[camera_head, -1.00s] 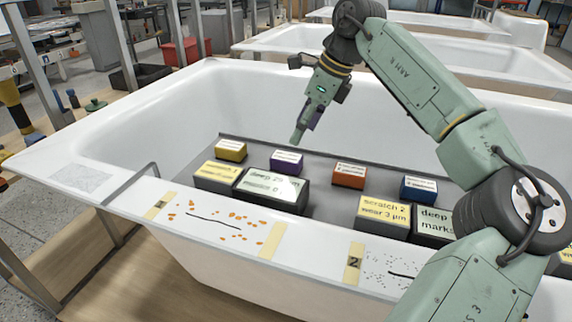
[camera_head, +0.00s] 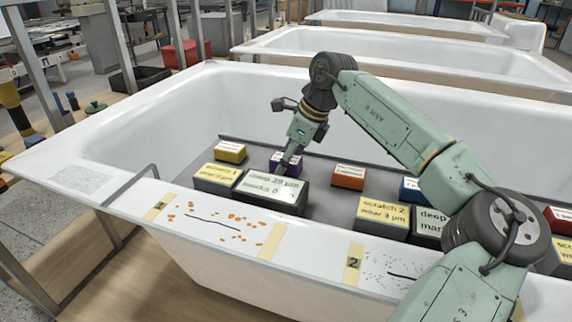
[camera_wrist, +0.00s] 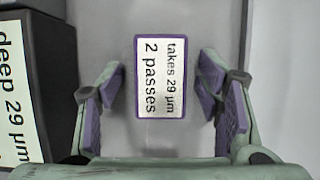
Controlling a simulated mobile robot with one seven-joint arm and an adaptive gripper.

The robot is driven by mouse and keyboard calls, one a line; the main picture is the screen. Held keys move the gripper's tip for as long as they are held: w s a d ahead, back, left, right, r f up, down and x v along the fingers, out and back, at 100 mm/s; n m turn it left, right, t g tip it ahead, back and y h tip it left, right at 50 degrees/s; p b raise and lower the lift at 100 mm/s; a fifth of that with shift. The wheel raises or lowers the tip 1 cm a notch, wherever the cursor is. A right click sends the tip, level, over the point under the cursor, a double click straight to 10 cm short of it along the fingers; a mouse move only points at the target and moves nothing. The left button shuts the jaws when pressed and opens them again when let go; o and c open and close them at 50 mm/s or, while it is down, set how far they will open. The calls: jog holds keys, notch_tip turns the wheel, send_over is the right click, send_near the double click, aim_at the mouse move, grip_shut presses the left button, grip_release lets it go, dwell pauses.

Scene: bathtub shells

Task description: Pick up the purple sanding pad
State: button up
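The purple sanding pad (camera_head: 287,160) sits on the grey tray (camera_head: 322,192) inside the bathtub, in its back row. In the wrist view the purple pad (camera_wrist: 160,77) shows its white label, "takes 29 µm 2 passes". My gripper (camera_wrist: 160,85) is open, with one purple-padded finger on each side of the pad and a visible gap on both sides. In the head view my gripper (camera_head: 289,166) is low over the pad and partly hides it. I cannot tell how far its tips are above the tray.
A large dark block labelled "deep 29 µm" (camera_head: 270,191) stands close in front of the pad, at the left in the wrist view (camera_wrist: 52,60). A yellow pad (camera_head: 230,152) is to the left and an orange pad (camera_head: 348,177) to the right. The bathtub rim (camera_head: 205,222) runs along the front.

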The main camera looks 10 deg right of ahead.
jog(key=c, duration=1.2)
notch_tip(320, 180, up, 28)
jog(key=p, duration=0.4)
jog(key=shift+p, duration=0.35)
jog(key=o, duration=0.5)
jog(key=c, duration=0.4)
jog(key=shift+o, duration=0.2)
